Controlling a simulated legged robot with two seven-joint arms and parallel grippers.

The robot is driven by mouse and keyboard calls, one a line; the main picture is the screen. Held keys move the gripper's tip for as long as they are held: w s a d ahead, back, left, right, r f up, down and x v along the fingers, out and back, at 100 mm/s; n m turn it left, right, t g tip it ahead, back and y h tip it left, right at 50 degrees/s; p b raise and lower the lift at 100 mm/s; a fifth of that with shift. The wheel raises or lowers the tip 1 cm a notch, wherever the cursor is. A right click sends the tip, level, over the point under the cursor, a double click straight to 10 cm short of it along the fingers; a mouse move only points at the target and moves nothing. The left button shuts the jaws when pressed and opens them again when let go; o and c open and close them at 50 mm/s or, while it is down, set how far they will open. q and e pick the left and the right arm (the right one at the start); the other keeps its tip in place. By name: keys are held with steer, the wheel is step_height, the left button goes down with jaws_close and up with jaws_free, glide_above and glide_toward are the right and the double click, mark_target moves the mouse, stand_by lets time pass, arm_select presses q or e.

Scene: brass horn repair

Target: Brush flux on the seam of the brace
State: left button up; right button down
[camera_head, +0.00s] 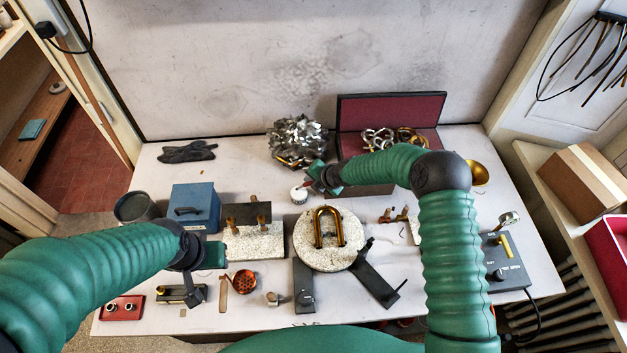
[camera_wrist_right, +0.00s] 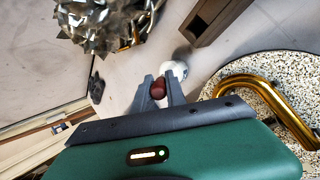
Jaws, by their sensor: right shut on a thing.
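A brass U-shaped piece (camera_head: 318,228), likely the brace with its seam, lies on a round speckled board (camera_head: 302,250). It also shows at the right of the right wrist view (camera_wrist_right: 262,92). A small white pot (camera_head: 299,195) stands left of and behind the board. My right gripper (camera_head: 317,180) is above and beside the pot. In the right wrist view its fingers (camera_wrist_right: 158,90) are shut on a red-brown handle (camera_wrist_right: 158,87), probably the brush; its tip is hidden. The white pot (camera_wrist_right: 176,69) is just beyond the fingers. My left gripper (camera_head: 212,256) is low at the left, its fingers unclear.
Crumpled silvery metal (camera_head: 297,140) and an open red-lined case (camera_head: 390,110) stand behind. A blue box (camera_head: 195,205) and a speckled block (camera_head: 252,244) are left of the board. Dark metal arms (camera_head: 375,285) stick out in front of it. A control box (camera_head: 505,265) stands at right.

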arm_select(q)
steer(key=shift+f, duration=0.1)
arm_select(e)
steer(key=shift+f, duration=0.1)
steer(key=shift+s+d+f+b, duration=0.1)
steer(key=shift+d+f+b, duration=0.15)
steer(key=shift+d, duration=0.2)
arm_select(q)
steer(key=shift+d+f, duration=0.15)
steer(key=shift+d, duration=0.35)
steer(key=shift+a, duration=0.1)
arm_select(e)
steer(key=shift+a, duration=0.1)
arm_select(q)
steer(key=shift+a+f, duration=0.2)
steer(key=shift+a, duration=0.05)
arm_select(e)
steer(key=shift+a+f, duration=0.15)
steer(key=shift+a, duration=0.05)
arm_select(q)
steer(key=shift+d+b, duration=0.2)
steer(key=shift+b, duration=0.1)
arm_select(e)
steer(key=shift+d, duration=0.2)
arm_select(q)
steer(key=shift+s+f, duration=0.1)
steer(key=shift+f, duration=0.05)
arm_select(e)
steer(key=shift+s+f, duration=0.1)
